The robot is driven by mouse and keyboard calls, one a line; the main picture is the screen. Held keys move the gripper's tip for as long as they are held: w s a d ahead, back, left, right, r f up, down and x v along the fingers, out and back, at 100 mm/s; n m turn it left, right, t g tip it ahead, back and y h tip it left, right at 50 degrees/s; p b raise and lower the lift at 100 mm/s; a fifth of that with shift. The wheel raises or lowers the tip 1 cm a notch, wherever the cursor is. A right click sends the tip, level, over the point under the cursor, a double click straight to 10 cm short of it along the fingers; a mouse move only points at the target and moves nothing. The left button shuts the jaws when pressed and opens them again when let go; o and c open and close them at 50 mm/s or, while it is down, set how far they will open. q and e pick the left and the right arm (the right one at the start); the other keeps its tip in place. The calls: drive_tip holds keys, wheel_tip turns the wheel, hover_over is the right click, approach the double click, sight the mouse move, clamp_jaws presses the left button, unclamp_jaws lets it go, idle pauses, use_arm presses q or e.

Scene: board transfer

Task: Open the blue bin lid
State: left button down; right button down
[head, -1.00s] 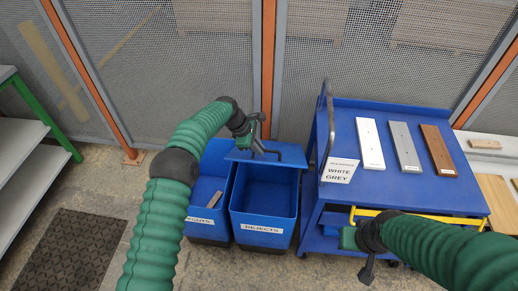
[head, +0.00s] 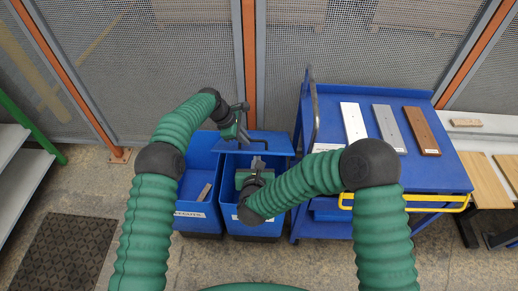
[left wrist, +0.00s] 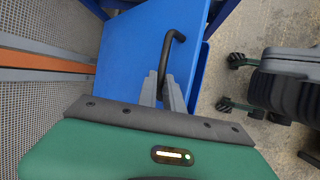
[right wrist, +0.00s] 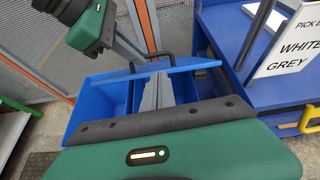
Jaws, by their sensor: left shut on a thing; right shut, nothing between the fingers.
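The blue lid (head: 272,145) of the right-hand blue bin (head: 230,218) is raised at the bin's back, leaving the front of the opening uncovered. Its black handle (left wrist: 176,40) shows in the left wrist view. My left gripper (head: 243,133) is shut on the handle; the exact contact is partly hidden. My right gripper (head: 258,163) is shut and empty over the bin's opening, just in front of the lid. In the right wrist view its fingers (right wrist: 158,85) point towards the lid (right wrist: 185,67). My right arm covers most of the bin's front label.
A second blue bin (head: 200,164) stands open at the left with a greyish piece (head: 204,192) inside. A blue cart (head: 322,112) at the right carries white (head: 353,122), grey (head: 390,129) and brown (head: 421,130) boards. A mesh fence (head: 180,50) stands behind.

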sight(259, 152)
use_arm(q)
drive_tip(key=shift+w+a+f, duration=0.15)
drive_tip(key=shift+a, duration=0.1)
use_arm(e)
drive_tip(key=shift+m, duration=0.4)
drive_tip(key=x, duration=1)
drive_tip(key=shift+d+f, duration=0.1)
drive_tip(key=shift+d, duration=0.05)
drive_tip(key=shift+w+r, duration=0.85)
drive_tip(key=shift+r, duration=0.15)
use_arm(q)
drive_tip(key=c, duration=1.6)
unclamp_jaws()
drive_tip(key=shift+c, duration=0.2)
use_arm(e)
drive_tip(key=shift+f, duration=0.1)
use_arm(q)
drive_tip(key=shift+o, duration=0.8)
drive_tip(key=shift+d, duration=0.15)
